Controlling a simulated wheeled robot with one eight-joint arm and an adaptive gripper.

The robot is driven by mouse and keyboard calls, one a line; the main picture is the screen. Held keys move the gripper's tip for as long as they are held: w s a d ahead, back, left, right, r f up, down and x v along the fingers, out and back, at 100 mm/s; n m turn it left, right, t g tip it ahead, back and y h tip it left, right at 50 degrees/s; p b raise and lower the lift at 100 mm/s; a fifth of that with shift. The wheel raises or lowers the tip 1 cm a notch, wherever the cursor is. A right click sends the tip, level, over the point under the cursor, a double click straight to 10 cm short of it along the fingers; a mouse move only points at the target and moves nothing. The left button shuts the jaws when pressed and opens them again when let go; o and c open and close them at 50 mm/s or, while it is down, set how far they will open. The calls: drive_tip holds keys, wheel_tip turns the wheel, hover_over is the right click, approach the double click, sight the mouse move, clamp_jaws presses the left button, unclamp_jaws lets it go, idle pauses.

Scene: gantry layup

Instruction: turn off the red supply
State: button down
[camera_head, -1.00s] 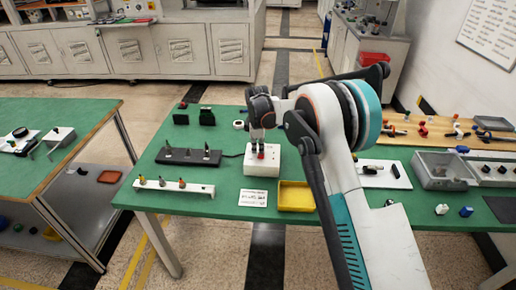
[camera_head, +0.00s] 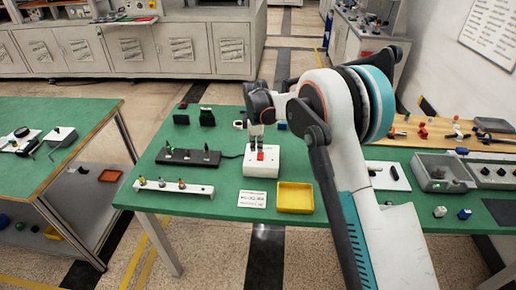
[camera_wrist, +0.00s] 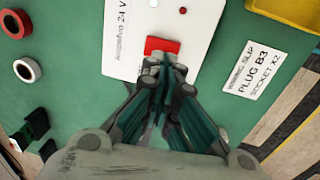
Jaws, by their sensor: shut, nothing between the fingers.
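The supply is a white box (camera_head: 262,169) on the green table in the head view, with a red switch (camera_head: 261,155) on top. In the wrist view its white face (camera_wrist: 125,62) carries "24 V" lettering, and the red switch (camera_wrist: 162,46) lies just beyond my fingertips. A small red dot (camera_wrist: 183,10) and a pale round spot show near the top edge. My gripper (camera_head: 257,147) is shut and empty, pointing down just behind the switch; it also shows in the wrist view (camera_wrist: 166,66). I cannot tell whether the fingertips touch the box.
A black holder (camera_head: 188,157) stands left of the box, and a white peg rack (camera_head: 174,187) is in front of it. A placard (camera_head: 253,199) and a yellow tray (camera_head: 295,197) lie near the front edge. A grey bin (camera_head: 443,185) is at the right.

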sight(257, 160)
wheel_tip(257, 160, up, 11)
drive_tip(key=s+p, duration=0.1)
drive_tip(key=p, duration=0.1)
drive_tip(key=shift+s+f, duration=0.15)
drive_tip(key=shift+f, duration=0.05)
drive_tip(key=shift+s, duration=0.1)
